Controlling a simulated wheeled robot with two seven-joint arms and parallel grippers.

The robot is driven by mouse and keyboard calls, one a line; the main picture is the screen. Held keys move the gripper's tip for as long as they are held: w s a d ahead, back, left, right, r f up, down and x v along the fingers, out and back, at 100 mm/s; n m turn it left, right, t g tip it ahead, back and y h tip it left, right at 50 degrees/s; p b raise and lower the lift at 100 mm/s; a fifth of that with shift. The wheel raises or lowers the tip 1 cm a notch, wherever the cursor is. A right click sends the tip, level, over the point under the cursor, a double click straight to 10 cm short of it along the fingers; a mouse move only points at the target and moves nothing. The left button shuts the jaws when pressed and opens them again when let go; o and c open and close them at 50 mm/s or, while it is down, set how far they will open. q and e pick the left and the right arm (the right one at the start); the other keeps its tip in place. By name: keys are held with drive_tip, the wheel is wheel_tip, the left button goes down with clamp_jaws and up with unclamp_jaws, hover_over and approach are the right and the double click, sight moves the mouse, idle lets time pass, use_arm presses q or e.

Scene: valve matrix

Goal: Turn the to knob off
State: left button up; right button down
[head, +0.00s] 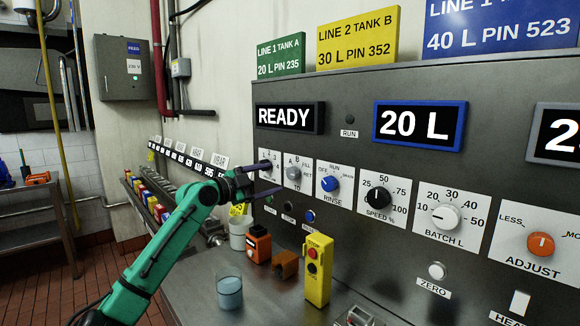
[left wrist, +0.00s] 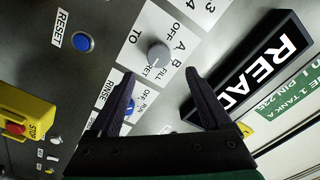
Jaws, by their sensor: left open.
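The TO knob (head: 293,173) is a small grey knob on a white plate marked A, B, FILL and RET, with TO below it. In the left wrist view the grey TO knob (left wrist: 158,54) shows beyond and roughly between my fingertips, with OFF also on its plate. I cannot tell which mark its pointer faces. My left gripper (head: 273,179) is open and empty, close in front of the panel, just left of the knob. In the left wrist view its two dark fingers (left wrist: 160,76) stand wide apart, not touching the knob. My right gripper is out of view.
A blue RINSE knob (head: 330,184) and black SPEED knob (head: 378,199) sit to the right. A numbered selector plate (head: 269,160) is partly behind my gripper. Below stand a yellow stop-button box (head: 318,270), an orange device (head: 258,243) and a glass beaker (head: 229,293).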

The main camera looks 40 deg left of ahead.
sight(290, 174)
use_arm(q)
drive_tip(key=w+p, duration=0.2)
drive_tip(key=w, duration=0.1)
drive_tip(key=w+p, duration=0.2)
drive_tip(key=w, duration=0.2)
drive_tip(key=shift+d+r+p, duration=0.15)
drive_tip(key=shift+p, duration=0.2)
drive_tip(key=shift+w+d, duration=0.1)
drive_tip(key=shift+w, duration=0.25)
drive_tip(key=shift+w+f, duration=0.2)
drive_tip(key=shift+f, duration=0.1)
drive_tip(key=shift+s, duration=0.1)
drive_tip(key=c, duration=0.9)
clamp_jaws()
